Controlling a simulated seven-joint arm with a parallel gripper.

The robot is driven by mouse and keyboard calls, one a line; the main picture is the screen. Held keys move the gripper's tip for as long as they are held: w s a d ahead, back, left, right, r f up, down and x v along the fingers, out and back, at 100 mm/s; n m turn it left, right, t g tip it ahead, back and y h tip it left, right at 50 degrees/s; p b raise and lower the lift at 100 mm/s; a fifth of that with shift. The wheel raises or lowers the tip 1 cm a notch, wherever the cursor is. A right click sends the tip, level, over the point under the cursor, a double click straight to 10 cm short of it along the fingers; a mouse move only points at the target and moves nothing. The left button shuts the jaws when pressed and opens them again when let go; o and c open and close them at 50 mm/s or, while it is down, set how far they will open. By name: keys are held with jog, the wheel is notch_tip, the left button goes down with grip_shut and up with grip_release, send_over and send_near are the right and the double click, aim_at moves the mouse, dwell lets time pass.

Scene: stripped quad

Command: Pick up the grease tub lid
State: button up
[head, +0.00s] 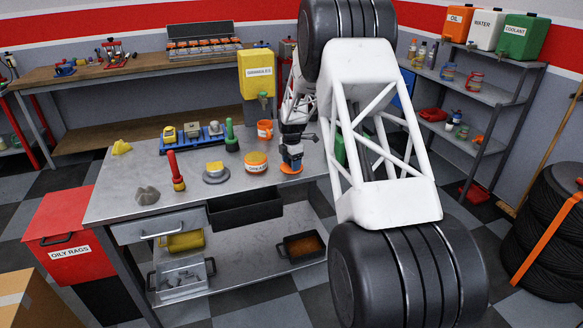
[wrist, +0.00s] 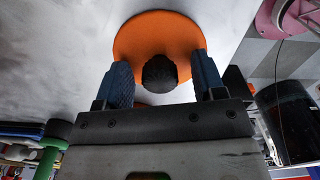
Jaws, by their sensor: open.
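The grease tub lid is an orange disc (head: 290,170) lying on the grey workbench, just right of the white and orange grease tub (head: 256,164). In the wrist view the lid (wrist: 150,35) shows as a broad orange disc with a dark round knob (wrist: 159,72) on it. My gripper (head: 291,162) is low over the lid. In the wrist view its blue fingers (wrist: 160,66) are open, one on each side of the knob, with gaps visible. Whether the fingertips touch the disc cannot be told.
A yellow dispenser (head: 256,73) stands behind. The front right bench top is clear.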

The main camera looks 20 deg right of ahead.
jog(key=shift+c, duration=0.4)
jog(key=c, duration=0.9)
jog(key=shift+r, duration=0.15)
jog(key=shift+r, duration=1.35)
jog(key=shift+s+r, duration=0.1)
jog(key=shift+r, duration=0.3)
jog(key=s+a, duration=0.1)
jog(key=s, duration=0.4)
jog(key=s+a, duration=0.1)
jog(key=s, duration=0.4)
jog(key=s+a+r, duration=0.1)
jog(key=s, duration=0.4)
jog(key=shift+s+r, duration=0.1)
jog(key=shift+s, duration=0.2)
jog(key=shift+w, duration=0.1)
